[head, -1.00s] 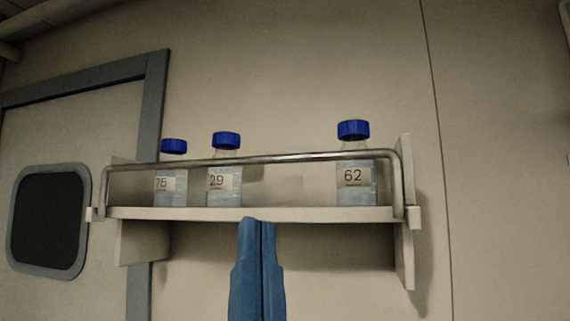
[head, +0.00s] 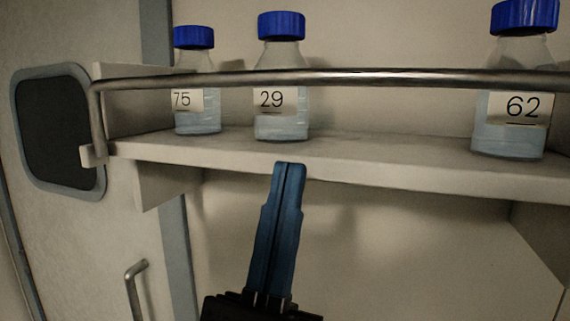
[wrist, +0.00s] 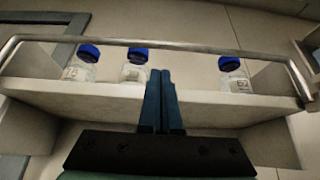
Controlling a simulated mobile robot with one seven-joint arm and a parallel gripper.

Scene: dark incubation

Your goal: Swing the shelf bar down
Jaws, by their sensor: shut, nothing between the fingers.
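The shelf bar (head: 330,77) is a bent metal rod that runs raised across the front of the pale shelf (head: 400,170), level with the bottles. Its left end drops to a small block (head: 95,154) at the shelf's left end. The wrist view shows the whole bar (wrist: 190,47), with both ends bent down. My gripper (head: 289,166) has blue fingers, shut and empty, pointing up at the shelf's front edge, below the bar. In the wrist view the fingertips (wrist: 160,73) also show below the bar. I cannot tell whether they touch the shelf.
Blue-capped bottles labelled 75 (head: 196,108), 29 (head: 281,110) and 62 (head: 515,118) stand on the shelf behind the bar. A door with a dark window (head: 55,130) and a metal handle (head: 135,285) is at left. The space below the shelf looks clear.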

